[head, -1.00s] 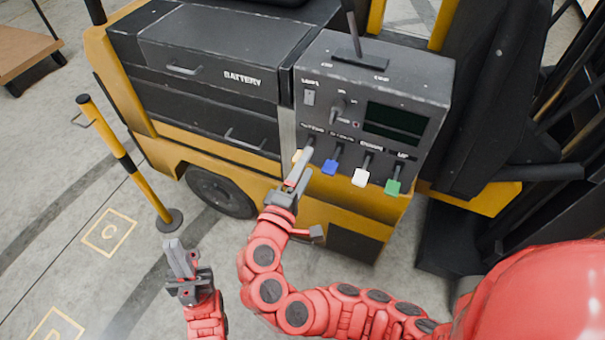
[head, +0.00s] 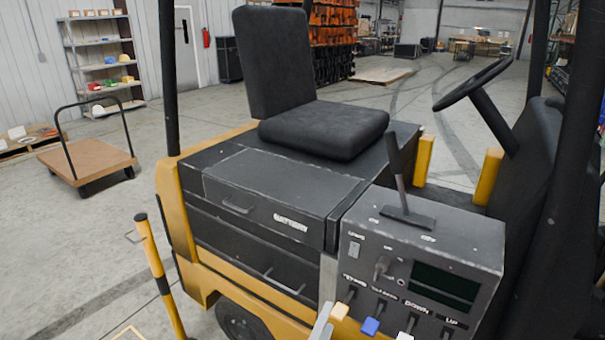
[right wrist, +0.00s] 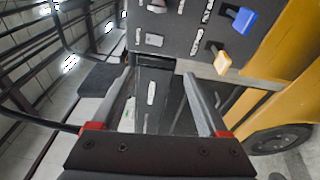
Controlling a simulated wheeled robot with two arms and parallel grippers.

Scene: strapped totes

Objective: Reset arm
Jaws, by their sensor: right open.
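My right gripper shows in the head view only as a grey fingertip part (head: 322,322) at the bottom edge, close to the cream-yellow lever (head: 339,312) on the forklift's control panel (head: 425,255). In the right wrist view its two fingers (right wrist: 158,76) stand apart with nothing between them. There the yellow lever (right wrist: 221,61) and blue lever (right wrist: 243,20) lie beyond the fingers, to the upper right, apart from them. The rest of my right arm is out of the head view. My left gripper is not in view.
The forklift has a battery drawer (head: 275,196), a seat (head: 322,130) and a steering wheel (head: 474,84). A yellow-black post (head: 159,272) stands at its left. A flat cart (head: 86,158) and shelves (head: 100,60) stand on the left, with open floor around the cart.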

